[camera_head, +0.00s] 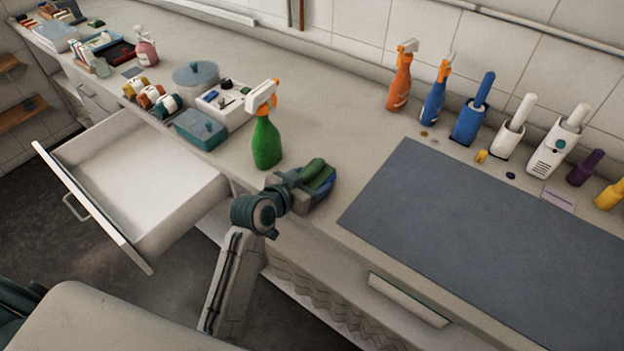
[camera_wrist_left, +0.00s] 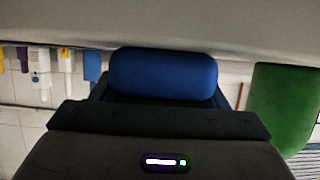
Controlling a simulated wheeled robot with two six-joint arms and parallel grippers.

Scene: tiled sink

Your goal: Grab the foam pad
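A blue, rounded foam pad (camera_wrist_left: 163,76) sits at the mouth of my left gripper in the left wrist view, spanning most of the gap there. In the head view the pad (camera_head: 325,187) shows as blue at the counter's front edge, with a green part above it. My left gripper (camera_head: 312,182) is right at the pad, reaching in over the edge. Its fingertips are mostly hidden by the pad, so I cannot tell whether they press on it. My right gripper is out of view.
A green spray bottle (camera_head: 266,142) stands close behind the left gripper. An open, empty drawer (camera_head: 150,185) juts out at left. A teal box (camera_head: 200,130) and other items crowd the counter beyond. A grey mat (camera_head: 500,230) at right is clear, with bottles behind it.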

